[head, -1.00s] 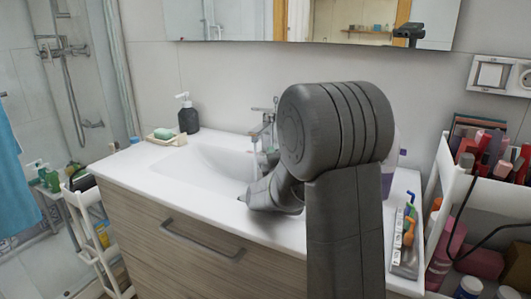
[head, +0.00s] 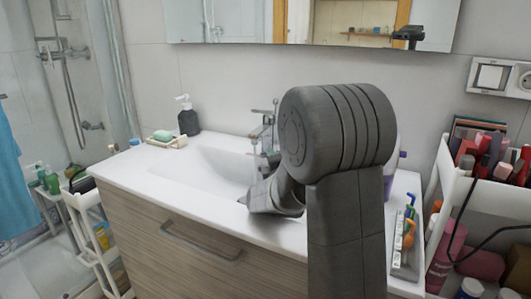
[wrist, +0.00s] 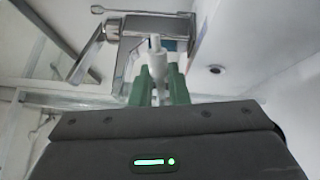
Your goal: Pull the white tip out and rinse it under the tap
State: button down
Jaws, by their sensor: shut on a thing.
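In the wrist view my gripper (wrist: 157,82) has two green fingers shut on the white tip (wrist: 156,58). The tip is a small pale piece with a narrow upper end and a wider base between the fingers. The chrome tap (wrist: 125,30) is just beyond and above it. The tip's upper end overlaps the tap in the picture, and I cannot tell whether they touch. In the head view the tap (head: 264,128) stands behind the basin (head: 205,172), partly covered by my arm, and my fingers and the tip are hidden.
A dark soap bottle (head: 188,120) and a soap dish (head: 166,140) stand left of the basin. A tray with colourful brushes (head: 405,245) lies at the counter's right end, beside a white cart (head: 455,195) of cosmetics. A mirror (head: 230,22) hangs above.

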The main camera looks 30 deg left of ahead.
jog(key=shift+s+d+f, duration=0.1)
jog(key=shift+f, duration=0.55)
jog(key=s+d+r+p, duration=0.2)
jog(key=s+d+r, duration=0.1)
jog(key=d+r, duration=0.1)
jog(key=shift+r, duration=0.9)
jog(key=shift+w, duration=0.1)
